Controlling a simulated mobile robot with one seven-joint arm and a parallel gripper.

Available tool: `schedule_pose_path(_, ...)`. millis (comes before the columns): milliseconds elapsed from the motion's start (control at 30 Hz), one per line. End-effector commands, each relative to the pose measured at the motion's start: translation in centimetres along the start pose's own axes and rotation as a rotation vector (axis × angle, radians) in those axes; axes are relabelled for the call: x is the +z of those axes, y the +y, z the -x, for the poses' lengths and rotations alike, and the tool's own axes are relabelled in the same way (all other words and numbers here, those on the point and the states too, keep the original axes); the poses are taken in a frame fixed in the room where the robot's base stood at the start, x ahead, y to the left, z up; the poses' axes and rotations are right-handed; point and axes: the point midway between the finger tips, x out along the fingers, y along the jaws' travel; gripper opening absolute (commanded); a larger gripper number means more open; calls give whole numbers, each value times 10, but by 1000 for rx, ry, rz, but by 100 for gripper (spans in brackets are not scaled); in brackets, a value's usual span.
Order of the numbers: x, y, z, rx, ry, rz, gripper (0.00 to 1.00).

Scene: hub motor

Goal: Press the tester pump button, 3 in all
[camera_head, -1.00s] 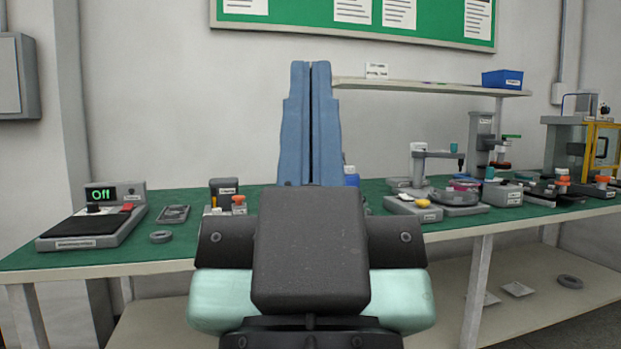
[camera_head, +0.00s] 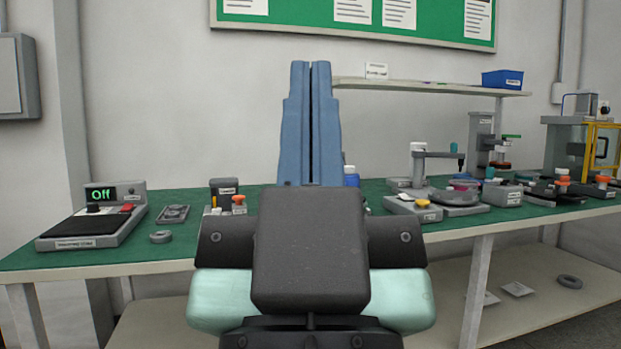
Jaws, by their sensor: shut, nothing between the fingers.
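My gripper (camera_head: 311,68) stands upright in the middle of the picture, its two blue fingers shut together and empty. It is in front of the bench and touches nothing that I can see. Several stations on the bench carry coloured buttons: a grey unit with a yellow button (camera_head: 422,204), a small black-and-grey unit with an orange knob (camera_head: 239,200), and units with orange tops at the far right (camera_head: 602,180). The labels are too small to read, so I cannot tell which is the tester pump button. My arm and gripper hide the bench's middle.
The long bench has a green top (camera_head: 270,192). At its left are a device reading "Off" (camera_head: 100,194), a flat dark gadget (camera_head: 173,214) and a grey ring (camera_head: 161,237). A wall shelf (camera_head: 430,87) holds a blue bin (camera_head: 502,79). A lower shelf (camera_head: 545,300) runs underneath.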

Motion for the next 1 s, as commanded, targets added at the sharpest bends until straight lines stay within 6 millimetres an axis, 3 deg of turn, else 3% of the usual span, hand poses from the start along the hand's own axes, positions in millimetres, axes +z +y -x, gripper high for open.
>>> schedule_pose_path(267,-4,0,-4,0,0,0,0)
schedule_pose_path(467,-28,0,-29,0,0,0,0)
schedule_pose_path(1000,-150,0,-158,-1,0,-1,0)
